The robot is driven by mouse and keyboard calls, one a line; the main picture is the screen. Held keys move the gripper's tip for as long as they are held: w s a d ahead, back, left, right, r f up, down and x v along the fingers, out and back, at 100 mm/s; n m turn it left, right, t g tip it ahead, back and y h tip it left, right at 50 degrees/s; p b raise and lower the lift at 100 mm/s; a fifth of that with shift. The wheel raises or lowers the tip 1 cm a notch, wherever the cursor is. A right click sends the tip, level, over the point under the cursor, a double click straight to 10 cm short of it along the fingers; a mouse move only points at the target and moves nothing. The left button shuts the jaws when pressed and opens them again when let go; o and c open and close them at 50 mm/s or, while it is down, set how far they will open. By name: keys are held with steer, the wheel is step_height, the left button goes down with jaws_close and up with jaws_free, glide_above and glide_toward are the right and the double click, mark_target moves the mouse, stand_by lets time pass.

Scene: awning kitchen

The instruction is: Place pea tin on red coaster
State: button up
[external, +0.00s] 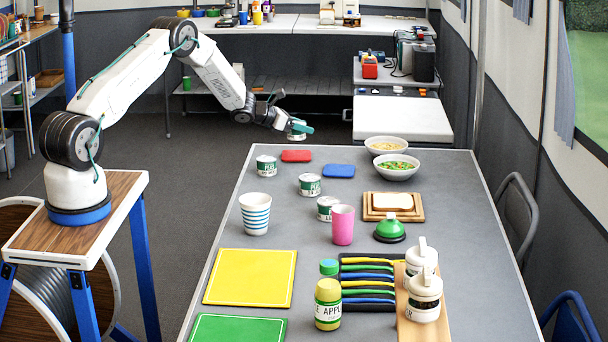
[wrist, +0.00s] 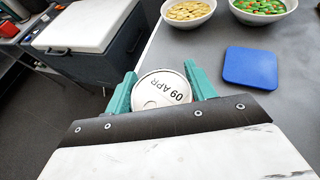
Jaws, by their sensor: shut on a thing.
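My gripper (external: 301,128) is shut on a small tin (external: 297,136), held in the air beyond the table's far left corner. In the wrist view the tin's pale lid (wrist: 162,91), marked "09 APR", sits between the teal fingers of my gripper (wrist: 161,88). Its side label is too small or hidden to read. The red coaster (external: 296,156) lies flat and bare on the table's far left part, below and nearer than the held tin in the external view. It does not show in the wrist view.
A blue coaster (external: 339,170) lies right of the red one. Similar green-and-white tins (external: 266,167) (external: 309,186) (external: 327,208) stand nearby. Two food bowls (external: 386,145) (external: 397,168) stand at the far right. A striped cup (external: 255,214) and pink cup (external: 343,226) are nearer.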

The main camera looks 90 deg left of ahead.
mark_target(301, 154)
steer(key=shift+f, duration=2.7)
steer(key=shift+f, duration=0.2)
steer(key=o, duration=1.1)
steer(key=shift+r, duration=0.2)
steer(key=v, duration=1.2)
steer(key=shift+d+f, duration=0.1)
